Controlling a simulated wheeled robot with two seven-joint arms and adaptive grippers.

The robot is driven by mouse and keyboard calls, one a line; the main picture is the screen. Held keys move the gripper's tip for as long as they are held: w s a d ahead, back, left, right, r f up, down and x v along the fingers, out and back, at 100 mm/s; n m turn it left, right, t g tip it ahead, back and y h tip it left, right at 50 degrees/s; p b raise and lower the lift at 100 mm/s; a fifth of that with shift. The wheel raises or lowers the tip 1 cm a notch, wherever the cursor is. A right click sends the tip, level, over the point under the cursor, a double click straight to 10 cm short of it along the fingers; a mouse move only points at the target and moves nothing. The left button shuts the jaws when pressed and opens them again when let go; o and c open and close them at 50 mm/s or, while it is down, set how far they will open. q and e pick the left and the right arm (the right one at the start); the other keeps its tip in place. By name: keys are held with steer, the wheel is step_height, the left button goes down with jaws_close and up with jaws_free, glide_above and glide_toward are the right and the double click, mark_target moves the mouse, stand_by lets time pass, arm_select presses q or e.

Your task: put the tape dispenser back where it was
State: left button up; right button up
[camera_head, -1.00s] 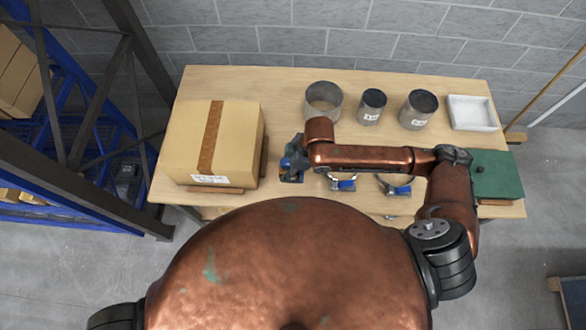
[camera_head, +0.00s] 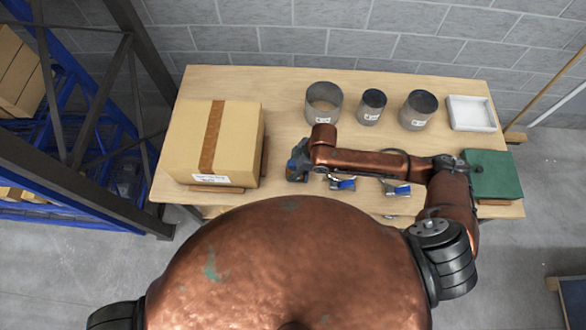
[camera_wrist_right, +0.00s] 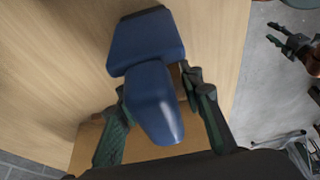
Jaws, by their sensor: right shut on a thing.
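The tape dispenser, a dark blue body with a broad end and a rounded end, is in my right gripper and shows in the right wrist view (camera_wrist_right: 148,85). The right gripper (camera_wrist_right: 165,112) is shut on it, one finger on each side. In the head view the right gripper (camera_head: 297,170) is over the front of the table, just right of the carton. Only a little of the blue dispenser shows there, and its gap to the tabletop cannot be told. Dark fingers of my left gripper (camera_wrist_right: 284,38) show apart, at the right edge of the right wrist view.
The carton (camera_head: 185,135) stands on the left of the wooden table (camera_head: 290,82). Two blue-and-grey tools (camera_head: 344,184) (camera_head: 398,189) lie near the front edge. Several grey cylinders (camera_head: 322,105) and a white tray (camera_head: 470,113) stand at the back. A green box (camera_head: 494,176) is at right.

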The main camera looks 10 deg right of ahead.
steer(key=o, duration=1.4)
steer(key=v, duration=1.2)
steer(key=shift+r, duration=0.1)
